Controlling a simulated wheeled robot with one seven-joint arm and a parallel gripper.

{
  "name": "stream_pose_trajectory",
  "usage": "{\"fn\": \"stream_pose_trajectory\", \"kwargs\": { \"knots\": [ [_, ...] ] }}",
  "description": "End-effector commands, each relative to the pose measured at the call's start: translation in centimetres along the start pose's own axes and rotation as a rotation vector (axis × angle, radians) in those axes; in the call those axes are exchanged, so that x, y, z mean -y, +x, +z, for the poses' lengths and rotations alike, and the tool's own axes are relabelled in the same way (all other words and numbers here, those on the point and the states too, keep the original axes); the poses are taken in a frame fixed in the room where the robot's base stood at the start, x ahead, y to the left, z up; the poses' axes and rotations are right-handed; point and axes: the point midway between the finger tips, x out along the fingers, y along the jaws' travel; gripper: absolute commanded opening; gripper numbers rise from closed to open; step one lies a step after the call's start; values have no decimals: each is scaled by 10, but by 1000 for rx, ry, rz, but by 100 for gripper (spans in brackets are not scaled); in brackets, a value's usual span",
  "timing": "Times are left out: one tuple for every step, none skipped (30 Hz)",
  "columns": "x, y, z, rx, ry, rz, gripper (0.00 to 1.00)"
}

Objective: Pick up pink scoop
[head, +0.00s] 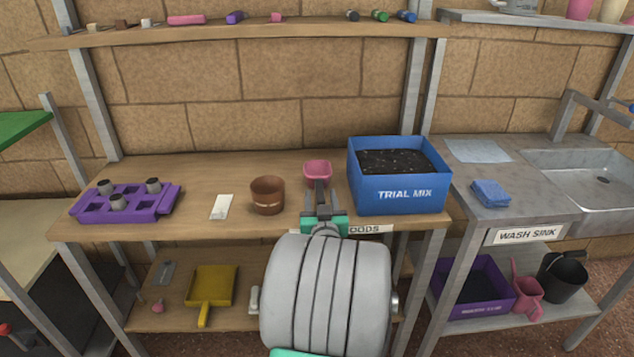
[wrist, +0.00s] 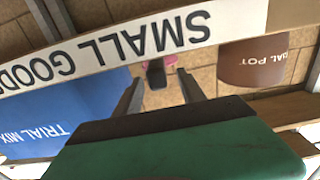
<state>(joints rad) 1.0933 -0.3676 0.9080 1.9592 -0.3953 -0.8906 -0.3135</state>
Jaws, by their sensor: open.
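The pink scoop (head: 318,169) lies on the wooden bench, between the brown pot and the blue box. Its dark handle points toward the front edge and my gripper. My gripper (head: 322,197) is at the bench's front edge, in front of the scoop, fingers spread and empty. In the wrist view the scoop's dark handle end (wrist: 156,75) shows between the two finger tips, apart from both. A sliver of pink shows behind it, mostly hidden by the white label strip.
The blue TRIAL MIX box (head: 399,193) stands close on the right, the brown pot (head: 267,196) on the left. The SMALL GOODS label strip (wrist: 130,42) runs along the bench front. A white card (head: 221,207) and purple tray (head: 126,208) lie farther left.

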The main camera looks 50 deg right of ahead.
Motion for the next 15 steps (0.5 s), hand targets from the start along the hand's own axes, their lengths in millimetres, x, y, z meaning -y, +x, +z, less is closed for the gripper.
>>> {"fn": "stream_pose_trajectory", "kwargs": {
  "knots": [
    [1, 10, 3, 3, 0, -2, 47],
    [1, 16, 4, 2, 0, -2, 47],
    [0, 23, 3, 1, -1, -1, 47],
    [0, 27, 3, 1, 1, -1, 47],
    [0, 30, 2, 0, 0, -1, 47],
    [0, 33, 3, 1, -1, 0, 47],
    [-1, 35, 3, 1, 0, 2, 47],
    [-1, 35, 3, 1, 0, 2, 47],
    [-1, 35, 2, 0, 0, 2, 47],
    [-1, 35, 2, 0, 0, 3, 47],
    [-1, 35, 2, 0, 0, 3, 47],
    [-1, 35, 2, 0, 0, 3, 47],
    [-1, 35, 2, 0, 0, 3, 46],
    [-1, 35, 2, 0, 0, 3, 44],
    [-1, 35, 2, 1, 0, 3, 41]
  ]
}}
